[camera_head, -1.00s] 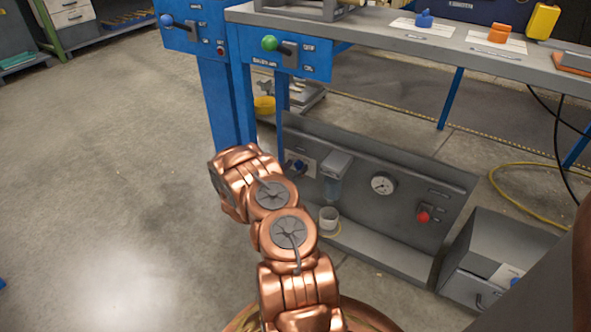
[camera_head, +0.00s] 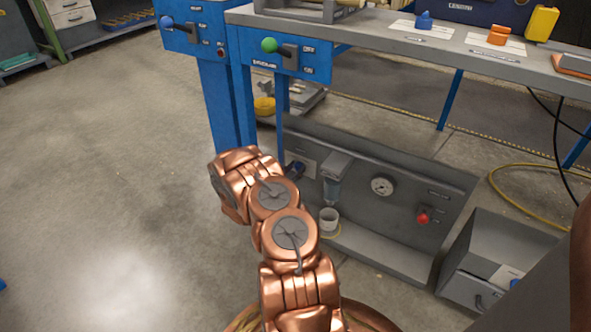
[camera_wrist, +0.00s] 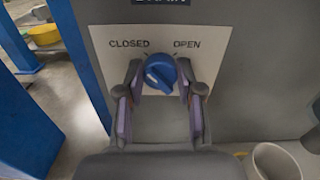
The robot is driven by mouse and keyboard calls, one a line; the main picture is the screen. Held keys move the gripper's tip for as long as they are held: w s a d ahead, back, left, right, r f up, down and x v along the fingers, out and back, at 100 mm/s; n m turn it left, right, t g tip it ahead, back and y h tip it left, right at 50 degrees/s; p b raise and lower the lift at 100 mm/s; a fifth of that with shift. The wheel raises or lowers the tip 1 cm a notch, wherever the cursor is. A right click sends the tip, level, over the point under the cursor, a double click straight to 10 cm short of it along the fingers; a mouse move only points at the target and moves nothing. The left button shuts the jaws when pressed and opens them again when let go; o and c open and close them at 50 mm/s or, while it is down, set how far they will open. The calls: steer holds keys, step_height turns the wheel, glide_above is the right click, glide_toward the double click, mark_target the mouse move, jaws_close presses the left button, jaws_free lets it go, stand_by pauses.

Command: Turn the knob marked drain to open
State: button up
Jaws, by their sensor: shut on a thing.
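The drain knob (camera_wrist: 160,71) is round and blue with a pale mark on its face. It sits on a white plate (camera_wrist: 205,67) printed CLOSED at left and OPEN at right, under a dark label cut off by the top edge of the wrist view. My gripper (camera_wrist: 159,80) is shut on the knob, one finger on each side. In the head view the plate (camera_head: 306,167) shows beside my copper arm, which hides part of that area.
The grey floor panel (camera_head: 410,188) also carries a gauge (camera_head: 382,186), a red knob (camera_head: 422,218) and a clear filter bowl (camera_head: 333,190) above a white cup (camera_head: 329,218). A grey box (camera_head: 490,265) stands at right. Open floor (camera_head: 110,190) lies left.

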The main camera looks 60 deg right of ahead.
steer(key=m, duration=0.3)
steer(key=shift+s+m+p, duration=0.15)
steer(key=shift+m+p, duration=0.25)
steer(key=m, duration=0.4)
steer(key=shift+f+m, duration=0.15)
steer(key=shift+m, duration=0.15)
steer(key=m+b, duration=0.1)
steer(key=m, duration=0.3)
steer(key=shift+m, duration=2.4)
steer(key=o, duration=1.1)
steer(key=shift+o, duration=0.2)
